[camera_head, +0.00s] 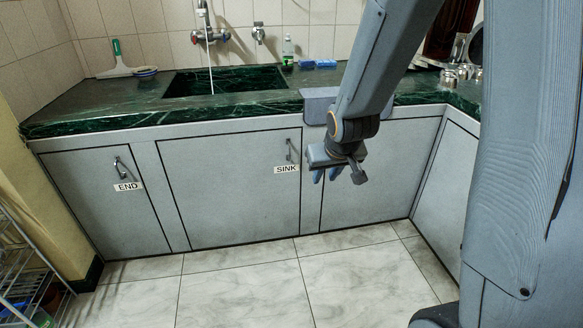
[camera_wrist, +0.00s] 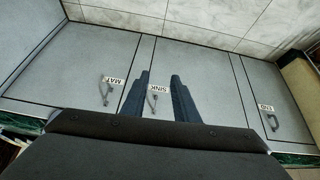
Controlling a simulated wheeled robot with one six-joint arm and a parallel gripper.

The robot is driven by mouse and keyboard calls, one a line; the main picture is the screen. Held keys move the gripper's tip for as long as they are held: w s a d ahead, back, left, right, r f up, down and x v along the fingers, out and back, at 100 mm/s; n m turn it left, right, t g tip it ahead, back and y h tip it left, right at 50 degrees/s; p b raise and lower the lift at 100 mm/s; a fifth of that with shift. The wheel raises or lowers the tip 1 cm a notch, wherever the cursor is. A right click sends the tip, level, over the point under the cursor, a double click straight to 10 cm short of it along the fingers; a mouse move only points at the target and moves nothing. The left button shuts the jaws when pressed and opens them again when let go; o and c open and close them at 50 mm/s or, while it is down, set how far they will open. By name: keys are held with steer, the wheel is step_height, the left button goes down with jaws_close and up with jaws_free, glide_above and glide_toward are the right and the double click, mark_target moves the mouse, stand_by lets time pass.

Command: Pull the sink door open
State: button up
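The grey sink door (camera_head: 230,190) is closed in the head view, with a white SINK label and a metal handle (camera_head: 289,150) near its upper right edge. The wrist view shows the scene upside down. There, my gripper (camera_wrist: 160,75) has its two dark fingers apart and empty. The sink handle (camera_wrist: 153,101) appears between them in the picture, beyond the fingers; whether they touch it I cannot tell.
The END door (camera_head: 100,200) is at left in the head view. The MAT door (camera_wrist: 90,68) shows in the wrist view. A green marble counter (camera_head: 120,110) with a basin runs above. A wire rack (camera_head: 20,270) stands at lower left. The tiled floor (camera_head: 240,280) is clear.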

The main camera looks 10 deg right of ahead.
steer(key=w+f+t+y+b, duration=0.1)
steer(key=w+f+t+b, duration=0.2)
steer(key=w, duration=0.9)
steer(key=w+a+f+n+t+y+b, duration=0.1)
steer(key=w+f+t+b, duration=0.3)
steer(key=w+f+b, duration=0.4)
steer(key=w+f+t+y+b, duration=0.1)
steer(key=w+f+t+b, duration=0.3)
steer(key=w+b, duration=0.8)
steer(key=w+f, duration=0.2)
steer(key=w, duration=0.3)
steer(key=shift+a+f+n+y, duration=0.15)
steer(key=shift+a+n+y, duration=0.15)
steer(key=shift+a+n, duration=0.1)
jaws_close()
